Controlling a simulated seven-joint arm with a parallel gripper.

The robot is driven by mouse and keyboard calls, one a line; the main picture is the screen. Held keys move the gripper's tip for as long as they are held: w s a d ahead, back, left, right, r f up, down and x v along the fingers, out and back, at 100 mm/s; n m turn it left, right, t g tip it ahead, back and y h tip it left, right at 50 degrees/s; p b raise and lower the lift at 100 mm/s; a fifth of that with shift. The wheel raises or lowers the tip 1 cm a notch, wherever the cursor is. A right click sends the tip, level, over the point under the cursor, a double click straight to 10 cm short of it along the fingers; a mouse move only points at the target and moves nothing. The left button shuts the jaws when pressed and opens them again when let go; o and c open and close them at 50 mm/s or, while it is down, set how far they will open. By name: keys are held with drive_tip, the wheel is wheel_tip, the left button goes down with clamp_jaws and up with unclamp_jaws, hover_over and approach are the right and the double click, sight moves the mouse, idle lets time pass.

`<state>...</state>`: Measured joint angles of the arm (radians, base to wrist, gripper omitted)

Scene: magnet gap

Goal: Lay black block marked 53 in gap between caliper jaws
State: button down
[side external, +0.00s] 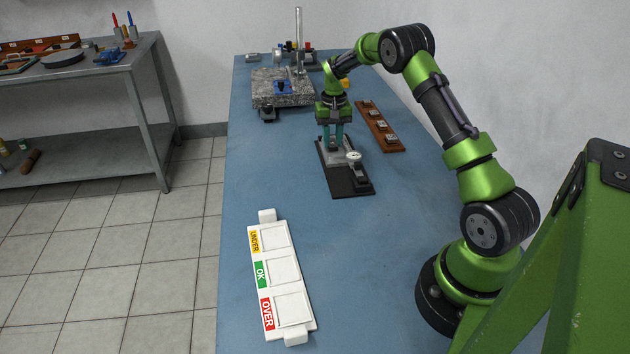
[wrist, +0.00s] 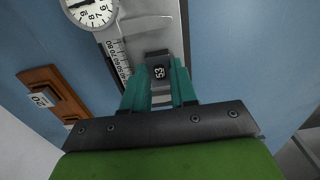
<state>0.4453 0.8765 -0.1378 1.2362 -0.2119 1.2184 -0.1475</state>
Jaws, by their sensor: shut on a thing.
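The black block marked 53 (wrist: 158,71) shows in the wrist view between the teal fingers of my gripper (wrist: 158,84), number facing the camera. My gripper is shut on it. In the side view my gripper (side external: 333,143) points down over the dial caliper (side external: 353,157), which lies on a black base (side external: 347,186). The wrist view shows the caliper's dial (wrist: 90,10) and scale beside the block, with pale jaw metal above and below the block. I cannot tell whether the block rests in the gap or hangs just above it. In the side view my fingers hide it.
A wooden rack (side external: 373,117) with several blocks stands to the right of the caliper. A white tray (side external: 290,335) marked UNDER, OK and OVER lies at the front, its pockets empty. A granite plate (side external: 268,94) with a stand is at the back. The blue table between is clear.

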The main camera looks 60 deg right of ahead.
drive_tip(key=shift+f, duration=0.2)
idle(0.5)
drive_tip(key=c, duration=0.8)
unclamp_jaws()
drive_tip(key=c, duration=0.5)
drive_tip(key=shift+c, duration=0.2)
drive_tip(key=shift+r, duration=2.3)
drive_tip(key=o, duration=0.6)
drive_tip(key=shift+c, duration=0.2)
